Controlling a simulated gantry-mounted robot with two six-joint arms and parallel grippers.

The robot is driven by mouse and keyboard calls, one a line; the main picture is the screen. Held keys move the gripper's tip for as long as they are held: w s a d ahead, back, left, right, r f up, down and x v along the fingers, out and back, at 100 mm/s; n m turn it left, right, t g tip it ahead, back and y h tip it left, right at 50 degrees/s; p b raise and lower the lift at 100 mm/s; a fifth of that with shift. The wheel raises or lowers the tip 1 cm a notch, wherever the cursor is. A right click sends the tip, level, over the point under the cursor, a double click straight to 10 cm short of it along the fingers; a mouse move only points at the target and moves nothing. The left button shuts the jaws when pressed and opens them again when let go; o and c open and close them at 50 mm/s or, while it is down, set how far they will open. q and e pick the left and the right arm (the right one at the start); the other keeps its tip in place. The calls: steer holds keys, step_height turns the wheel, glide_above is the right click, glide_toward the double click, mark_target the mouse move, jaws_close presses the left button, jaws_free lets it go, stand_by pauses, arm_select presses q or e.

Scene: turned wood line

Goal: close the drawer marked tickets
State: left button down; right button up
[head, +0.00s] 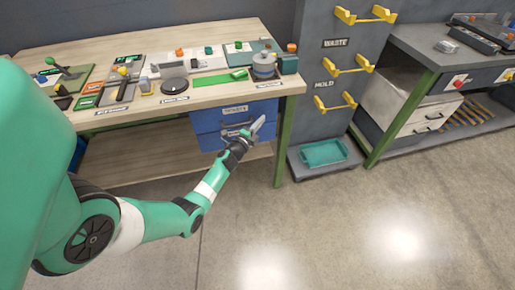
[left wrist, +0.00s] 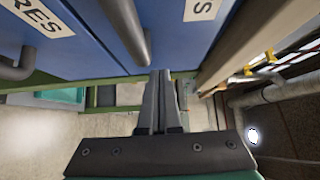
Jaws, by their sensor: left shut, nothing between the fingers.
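The drawer marked tickets (head: 208,119) is the upper blue drawer under the right end of the wooden bench. How far it stands out is hard to tell. In the left wrist view its blue front (left wrist: 225,35) shows with the end of its label, beside a dark bar handle (left wrist: 125,25). My left gripper (head: 259,124) is shut and empty, in front of the drawers near their right side. In the left wrist view its closed fingertips (left wrist: 160,75) are close to the handle's end; contact cannot be told. My right gripper is out of view.
A second blue drawer (head: 208,142) sits below; its label ends in "RES" in the left wrist view. A green bench leg (head: 283,140) stands right of the drawers. A grey stand (head: 322,125) with yellow hooks and a teal tray (head: 323,153) is farther right. Front floor is clear.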

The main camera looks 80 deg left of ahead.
arm_select(q)
steer(key=w+p+v, duration=0.1)
steer(key=p+v, duration=0.2)
steer(key=v, duration=0.8)
steer(key=shift+s+d, duration=0.15)
steer(key=shift+d, duration=0.4)
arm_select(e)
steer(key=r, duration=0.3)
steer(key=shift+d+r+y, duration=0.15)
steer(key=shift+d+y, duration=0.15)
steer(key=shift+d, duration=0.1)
arm_select(q)
steer(key=shift+f, duration=0.1)
